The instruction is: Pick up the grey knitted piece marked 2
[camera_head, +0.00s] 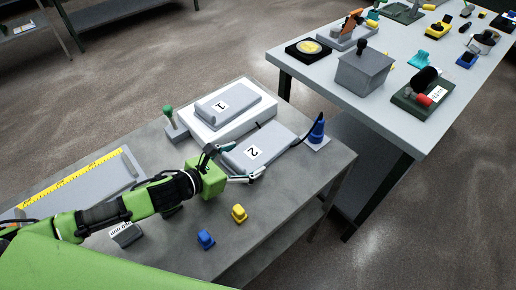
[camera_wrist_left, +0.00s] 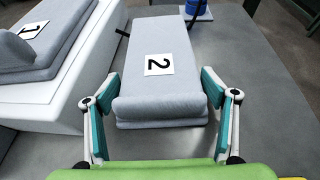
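The grey knitted piece marked 2 (camera_head: 271,138) lies folded on the grey table, with a white label showing a 2. In the left wrist view the piece (camera_wrist_left: 160,95) runs away from me, its rolled near end between the fingers. My left gripper (camera_head: 236,164) is at the near left end of the piece. In the left wrist view the left gripper (camera_wrist_left: 158,112) is open, one teal finger on each side of the piece; I cannot tell whether either finger touches it. My right gripper is not in view.
A second grey piece marked 1 (camera_head: 222,104) rests on a white block (camera_head: 205,125) to the left. Yellow (camera_head: 239,213) and blue (camera_head: 206,239) small objects sit in front. A grey tray (camera_head: 130,163) with a yellow ruler is left.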

